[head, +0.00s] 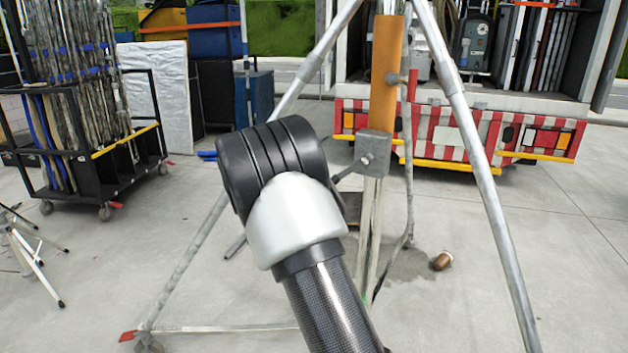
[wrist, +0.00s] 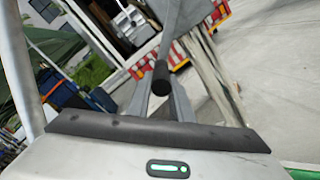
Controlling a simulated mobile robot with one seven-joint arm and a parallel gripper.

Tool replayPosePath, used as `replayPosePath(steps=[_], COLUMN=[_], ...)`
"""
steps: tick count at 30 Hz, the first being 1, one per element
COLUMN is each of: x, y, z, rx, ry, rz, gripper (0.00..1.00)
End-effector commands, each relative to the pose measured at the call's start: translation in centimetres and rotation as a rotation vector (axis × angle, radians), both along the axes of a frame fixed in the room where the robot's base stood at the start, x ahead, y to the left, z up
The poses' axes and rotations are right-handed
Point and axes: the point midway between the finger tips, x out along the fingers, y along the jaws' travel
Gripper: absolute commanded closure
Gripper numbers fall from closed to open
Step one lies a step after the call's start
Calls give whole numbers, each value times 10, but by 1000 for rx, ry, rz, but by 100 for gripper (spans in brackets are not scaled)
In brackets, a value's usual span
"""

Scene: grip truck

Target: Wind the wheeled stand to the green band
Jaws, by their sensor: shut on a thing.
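The wheeled stand (head: 480,170) stands upright in the head view, with silver legs spread wide and an orange section (head: 387,65) on its column. A grey winch box (head: 372,152) is fixed to the column, and a crank arm (head: 350,170) runs from it down-left behind my wrist. In the wrist view my gripper (wrist: 159,88) is shut on the black crank handle (wrist: 161,76), which lies between its fingers. My wrist hides the gripper in the head view.
A truck bed with a red-and-white striped tailgate (head: 460,130) is behind the stand. A black cart (head: 90,165) of poles is at left, and small tripod legs (head: 28,255) are at the left edge. A brown cylinder (head: 441,260) lies on the floor. Concrete at right is clear.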

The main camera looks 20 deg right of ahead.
Motion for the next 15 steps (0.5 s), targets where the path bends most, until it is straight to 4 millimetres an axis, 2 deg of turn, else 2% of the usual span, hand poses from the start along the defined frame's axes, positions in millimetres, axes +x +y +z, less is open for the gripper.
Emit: replayPosePath(steps=[1, 5, 9, 15], x=[-6, -13, -30, -41], y=[-15, -24, -39, -50], z=[7, 3, -8, -16], rx=[-13, -15, -16, -15], ry=[-16, -18, -16, -18], rz=[-25, -28, -29, -26], gripper=[97, 97, 97, 97])
